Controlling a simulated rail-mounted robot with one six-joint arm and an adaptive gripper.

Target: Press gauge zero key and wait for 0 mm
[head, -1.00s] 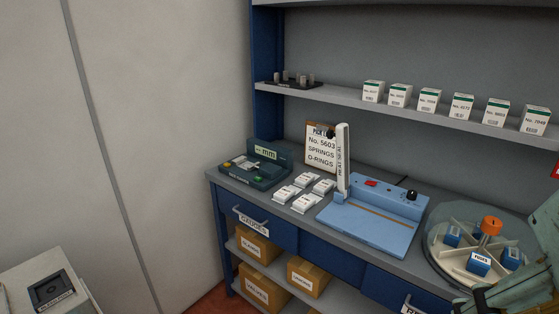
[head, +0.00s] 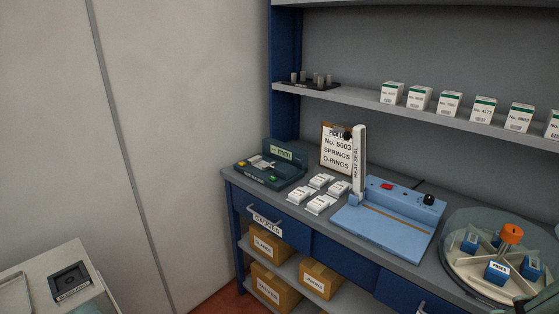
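The gauge (head: 272,165) is a dark green device at the left end of the bench. Its upright display reads "mm", with any digits too small to make out. A small yellow key and a green key sit on its base, along with a pale metal part. Which key is the zero key cannot be read.
Several white packets (head: 320,194) lie right of the gauge. A blue heat sealer (head: 390,225) and a round carousel (head: 462,262) follow. A clipboard (head: 337,148) stands behind. The shelf (head: 355,108) above holds white boxes. A grey cabinet (head: 95,262) stands at lower left.

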